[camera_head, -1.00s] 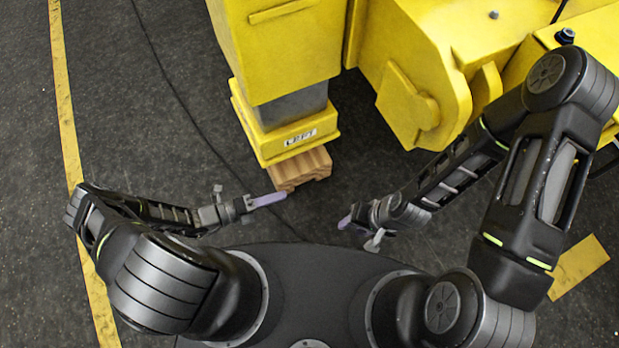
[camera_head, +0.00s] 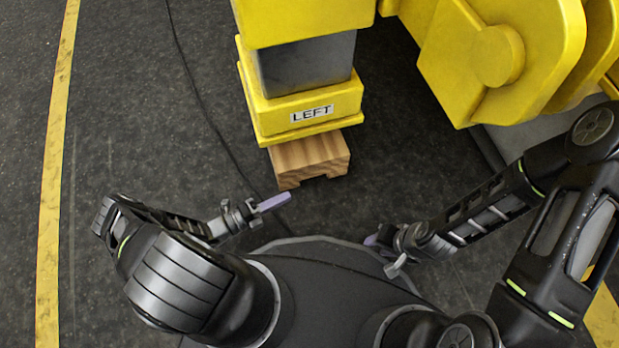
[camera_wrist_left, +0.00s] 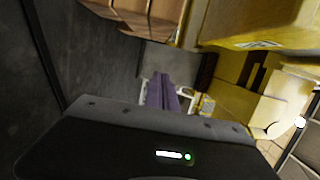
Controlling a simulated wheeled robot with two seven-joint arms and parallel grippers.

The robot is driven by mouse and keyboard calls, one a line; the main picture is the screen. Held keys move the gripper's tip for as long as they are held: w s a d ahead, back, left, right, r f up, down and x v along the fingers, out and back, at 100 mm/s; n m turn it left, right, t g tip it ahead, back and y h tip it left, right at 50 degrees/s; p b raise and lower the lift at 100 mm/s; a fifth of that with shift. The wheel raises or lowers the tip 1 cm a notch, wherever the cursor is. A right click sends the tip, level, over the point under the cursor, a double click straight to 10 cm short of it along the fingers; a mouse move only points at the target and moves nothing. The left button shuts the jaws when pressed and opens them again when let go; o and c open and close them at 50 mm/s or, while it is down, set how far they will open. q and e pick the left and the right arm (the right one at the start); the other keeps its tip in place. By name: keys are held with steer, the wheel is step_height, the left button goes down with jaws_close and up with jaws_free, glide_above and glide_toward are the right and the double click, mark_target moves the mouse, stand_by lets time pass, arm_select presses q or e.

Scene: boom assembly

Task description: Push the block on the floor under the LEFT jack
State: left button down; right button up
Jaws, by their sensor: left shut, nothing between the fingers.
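The wooden block (camera_head: 312,160) lies on the floor at the yellow jack foot (camera_head: 305,112) marked LEFT. Its near part shows in front of the foot; its far part is hidden behind or under it. My left gripper (camera_head: 288,198) is shut and empty, its purple fingers just in front of the block's near left corner. I cannot tell if they touch it. In the left wrist view the shut fingers (camera_wrist_left: 164,92) point forward, with the block (camera_wrist_left: 150,20) at the top. My right gripper (camera_head: 371,241) is right of and nearer than the block; its finger opening is unclear.
A large yellow machine (camera_head: 500,60) fills the upper right. A thin dark cable (camera_head: 205,110) runs along the floor left of the jack. A yellow floor line (camera_head: 55,150) lies further left. The floor between the line and cable is clear.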

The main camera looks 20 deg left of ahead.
mark_target(293, 161)
arm_select(q)
steer(key=shift+w+d+r, duration=0.1)
steer(key=w+d+b, duration=0.3)
steer(key=w+d, duration=0.2)
steer(key=w, duration=0.5)
steer(key=shift+w, duration=0.15)
stand_by(0.3)
